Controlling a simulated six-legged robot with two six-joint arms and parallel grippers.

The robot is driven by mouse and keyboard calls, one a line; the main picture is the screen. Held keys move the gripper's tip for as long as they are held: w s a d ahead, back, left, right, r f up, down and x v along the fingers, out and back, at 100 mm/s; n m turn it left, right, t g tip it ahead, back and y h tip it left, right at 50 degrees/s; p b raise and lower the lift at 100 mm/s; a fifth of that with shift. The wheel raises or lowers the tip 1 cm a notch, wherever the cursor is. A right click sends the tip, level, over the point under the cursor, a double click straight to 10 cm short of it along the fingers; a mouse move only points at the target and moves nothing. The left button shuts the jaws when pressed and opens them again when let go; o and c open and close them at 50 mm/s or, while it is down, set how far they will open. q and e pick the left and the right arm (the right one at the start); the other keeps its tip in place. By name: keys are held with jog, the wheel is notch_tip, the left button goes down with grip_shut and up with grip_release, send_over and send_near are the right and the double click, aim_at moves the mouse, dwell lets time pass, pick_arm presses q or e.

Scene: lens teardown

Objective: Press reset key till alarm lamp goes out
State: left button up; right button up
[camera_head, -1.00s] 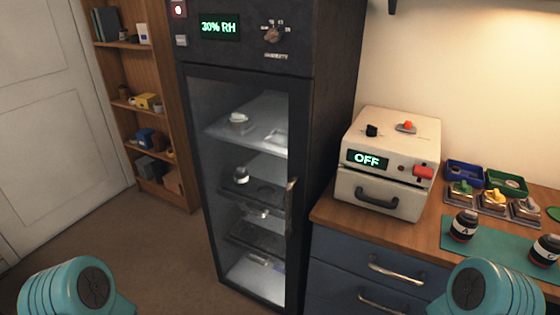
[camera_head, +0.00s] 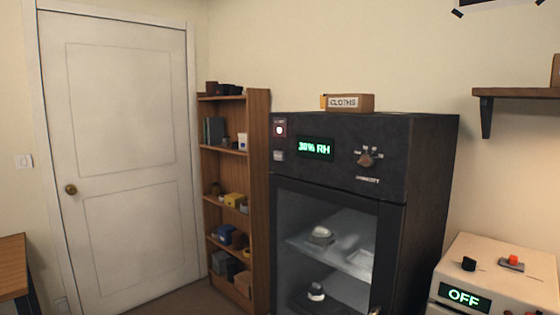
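The dark drying cabinet (camera_head: 425,165) stands right of centre with its glass door closed. The alarm lamp (camera_head: 279,130) is at the upper left of its front panel and shows a bright, whitish glow in a dark red surround. A small grey key (camera_head: 279,156), apparently the reset key, sits just below the lamp; its lettering is too small to read. The green display (camera_head: 315,148) reads 30% RH, with a rotary knob (camera_head: 366,160) to its right. Neither of my grippers is in view.
A box marked CLOTHS (camera_head: 350,103) lies on top of the cabinet. A wooden shelf unit (camera_head: 259,200) stands close on its left, beside a closed white door (camera_head: 120,150). A cream box reading OFF (camera_head: 510,270) is at the lower right. A wall shelf (camera_head: 520,93) juts out at right.

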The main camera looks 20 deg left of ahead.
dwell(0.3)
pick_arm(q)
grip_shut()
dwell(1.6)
